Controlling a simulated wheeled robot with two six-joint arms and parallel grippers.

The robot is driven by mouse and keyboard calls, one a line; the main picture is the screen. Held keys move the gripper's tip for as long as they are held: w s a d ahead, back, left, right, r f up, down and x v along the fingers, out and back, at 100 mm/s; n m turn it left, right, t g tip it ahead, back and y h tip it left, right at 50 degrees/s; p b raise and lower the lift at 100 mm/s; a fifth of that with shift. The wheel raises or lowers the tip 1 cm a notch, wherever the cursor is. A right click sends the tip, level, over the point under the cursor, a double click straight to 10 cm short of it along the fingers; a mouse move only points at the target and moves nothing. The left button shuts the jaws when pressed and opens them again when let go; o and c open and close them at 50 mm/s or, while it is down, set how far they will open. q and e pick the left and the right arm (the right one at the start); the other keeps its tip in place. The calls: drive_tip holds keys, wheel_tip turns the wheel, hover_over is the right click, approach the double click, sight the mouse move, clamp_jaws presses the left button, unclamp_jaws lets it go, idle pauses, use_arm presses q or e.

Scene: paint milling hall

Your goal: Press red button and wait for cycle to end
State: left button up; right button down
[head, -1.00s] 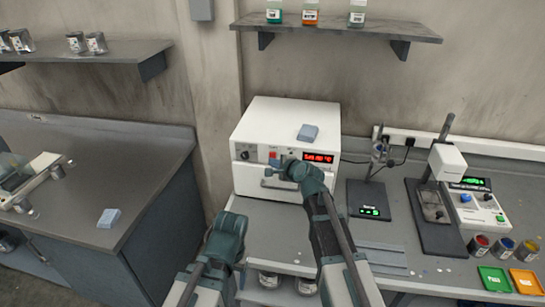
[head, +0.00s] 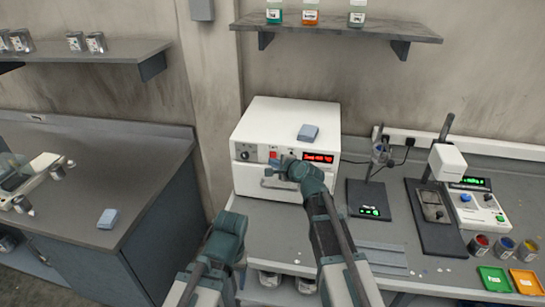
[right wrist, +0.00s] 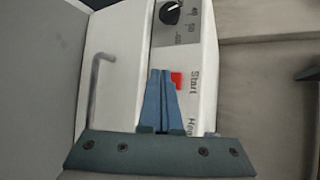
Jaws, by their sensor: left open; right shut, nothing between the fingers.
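The white box oven (head: 289,125) stands on the bench against the wall. Its front has a red button (head: 273,155), a black knob and a lit red display (head: 318,157) too small to read surely. My right gripper (head: 273,166) is shut and empty at the front panel, by the button.
A grey-blue block (head: 308,132) lies on top of the oven. A stand with a green display (head: 369,212) and another instrument (head: 482,208) stand to the right. Several paint jars and two trays (head: 494,279) sit at front right. A shelf (head: 340,28) hangs above.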

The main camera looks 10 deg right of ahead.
drive_tip(key=shift+w, duration=0.1)
drive_tip(key=shift+w+d, duration=0.15)
drive_tip(key=shift+w, duration=0.15)
drive_tip(key=shift+w+d, duration=0.1)
drive_tip(key=shift+w, duration=0.35)
idle(0.9)
drive_tip(key=shift+s, duration=0.1)
drive_tip(key=shift+s+a, duration=0.25)
drive_tip(key=shift+s, duration=0.5)
drive_tip(key=shift+s, duration=0.1)
drive_tip(key=s, duration=0.1)
drive_tip(key=s+a, duration=0.1)
drive_tip(key=s, duration=0.2)
drive_tip(key=shift+s+a, duration=0.25)
drive_tip(key=shift+s, duration=0.05)
idle(0.6)
